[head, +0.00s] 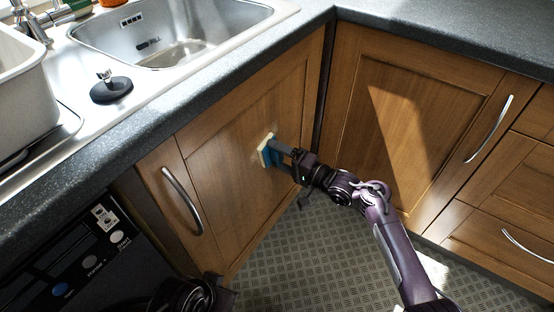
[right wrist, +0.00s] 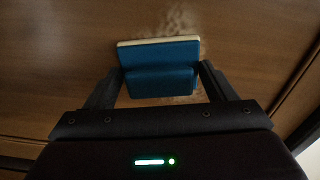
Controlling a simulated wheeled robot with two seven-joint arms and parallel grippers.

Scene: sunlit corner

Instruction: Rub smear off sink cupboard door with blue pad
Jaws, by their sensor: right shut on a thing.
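The blue pad (right wrist: 160,62) has a pale face layer and a blue grip block. My right gripper (head: 283,157) is shut on its blue part, and the pad (head: 268,150) is up against the sink cupboard door (head: 225,150). The right gripper (right wrist: 160,85) also shows in the right wrist view, with a finger on each side of the blue block. A pale smear (right wrist: 178,22) shows on the wood above the pad there, with a little more below it. In the head view faint pale marks show around the pad. Part of the smear is hidden behind the pad. My left gripper is not clearly in view.
The sink cupboard handle (head: 182,200) is left of the pad. The dark worktop (head: 215,85) overhangs the door. Another cupboard door (head: 395,115) meets it at the corner on the right. A black appliance (head: 85,265) stands at lower left. The patterned floor (head: 300,250) is clear.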

